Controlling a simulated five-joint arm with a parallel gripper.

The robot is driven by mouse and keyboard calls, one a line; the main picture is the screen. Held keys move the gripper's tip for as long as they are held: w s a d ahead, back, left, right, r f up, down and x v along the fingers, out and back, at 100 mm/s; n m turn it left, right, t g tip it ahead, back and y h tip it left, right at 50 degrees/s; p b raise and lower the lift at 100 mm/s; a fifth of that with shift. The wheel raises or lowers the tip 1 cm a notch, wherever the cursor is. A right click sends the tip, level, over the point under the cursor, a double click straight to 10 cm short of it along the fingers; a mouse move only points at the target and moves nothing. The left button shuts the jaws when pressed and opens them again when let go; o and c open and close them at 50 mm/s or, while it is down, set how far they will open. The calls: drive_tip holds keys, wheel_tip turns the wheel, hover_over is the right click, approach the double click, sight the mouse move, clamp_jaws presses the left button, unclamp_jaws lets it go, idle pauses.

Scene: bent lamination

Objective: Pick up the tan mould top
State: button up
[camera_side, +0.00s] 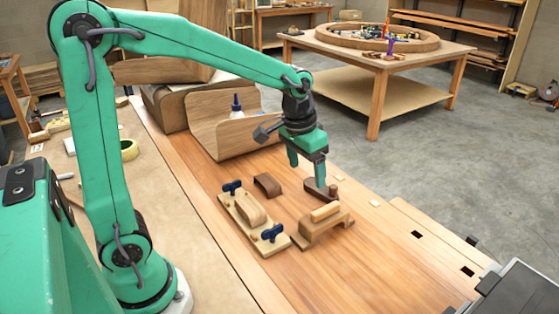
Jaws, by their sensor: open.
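The tan mould top (316,230) looks to be the arched wooden block with a pale bar (325,211) along its upper face. It rests on the bench towards the right front. My gripper (307,172) is open, pointing down, above and behind the block. One green finger hangs to the left; the other hangs near a dark brown wooden piece (318,192) on the bench. I cannot tell whether that finger touches it. Nothing shows between the fingers.
A pale board (270,245) with a curved tan form (250,208) and blue-handled clamps (272,232) lies left of the block. A small dark arch (267,185) is behind it. A large curved wood panel (222,140) and glue bottle (237,104) stand further back.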

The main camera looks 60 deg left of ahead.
drive_tip(key=g, duration=0.2)
hover_over(329, 216)
drive_tip(key=f, duration=0.9)
drive_tip(key=shift+w+a+f, duration=0.1)
drive_tip(key=shift+a+f, duration=0.2)
drive_tip(key=shift+a, duration=0.1)
drive_tip(key=shift+w+f, duration=0.35)
drive_tip(key=shift+f, duration=0.3)
drive_tip(key=shift+f, duration=0.15)
drive_tip(key=shift+f, duration=1.15)
drive_tip(key=shift+f, duration=0.15)
drive_tip(key=shift+f, duration=2.45)
drive_tip(key=shift+c, duration=0.5)
drive_tip(key=c, duration=1.2)
drive_tip(key=shift+o, duration=0.2)
drive_tip(key=shift+r, duration=0.15)
